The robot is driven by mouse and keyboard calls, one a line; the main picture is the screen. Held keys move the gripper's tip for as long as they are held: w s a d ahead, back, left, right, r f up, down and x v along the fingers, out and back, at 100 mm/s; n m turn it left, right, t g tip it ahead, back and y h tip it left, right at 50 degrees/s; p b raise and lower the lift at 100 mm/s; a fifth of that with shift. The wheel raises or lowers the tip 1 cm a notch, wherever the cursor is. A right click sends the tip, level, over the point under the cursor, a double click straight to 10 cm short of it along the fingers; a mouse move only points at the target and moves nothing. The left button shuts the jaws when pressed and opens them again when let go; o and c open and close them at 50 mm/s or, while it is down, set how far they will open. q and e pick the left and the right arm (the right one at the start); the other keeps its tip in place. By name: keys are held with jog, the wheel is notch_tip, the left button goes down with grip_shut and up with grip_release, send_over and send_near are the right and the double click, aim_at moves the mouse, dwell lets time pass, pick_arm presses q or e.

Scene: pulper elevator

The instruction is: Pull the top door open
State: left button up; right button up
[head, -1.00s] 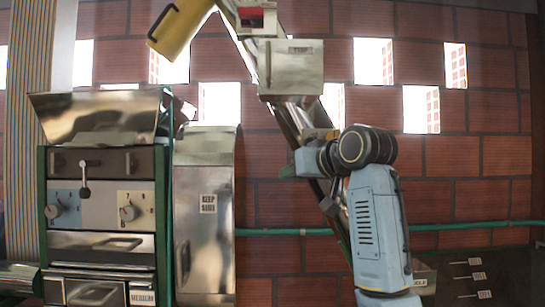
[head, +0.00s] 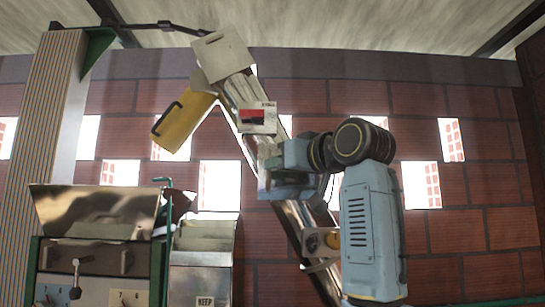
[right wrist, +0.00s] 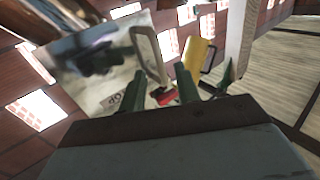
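The top door is a shiny metal panel (right wrist: 95,65) on the slanted elevator, with a "TOP" label partly hidden by a finger in the right wrist view. Its pale loop handle (right wrist: 151,55) stands out at the panel's edge. My right gripper (right wrist: 162,82) is open, its two dark green fingers apart, with the lower part of the handle showing between them. I cannot tell whether they touch it. In the head view my right gripper (head: 272,180) is in front of the door and hides most of it. My left gripper is not in view.
The slanted elevator chute (head: 300,225) runs up to a yellow flap (head: 183,120) with a black handle. A metal machine with an open hopper (head: 95,212) stands at the left. A brick wall (head: 470,185) with light openings is behind; space at right is clear.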

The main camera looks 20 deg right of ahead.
aim_at(273, 184)
jog(key=p+x, duration=0.1)
jog(key=x, duration=0.2)
jog(key=shift+w+a, duration=0.1)
jog(key=shift+w, duration=0.2)
grip_shut()
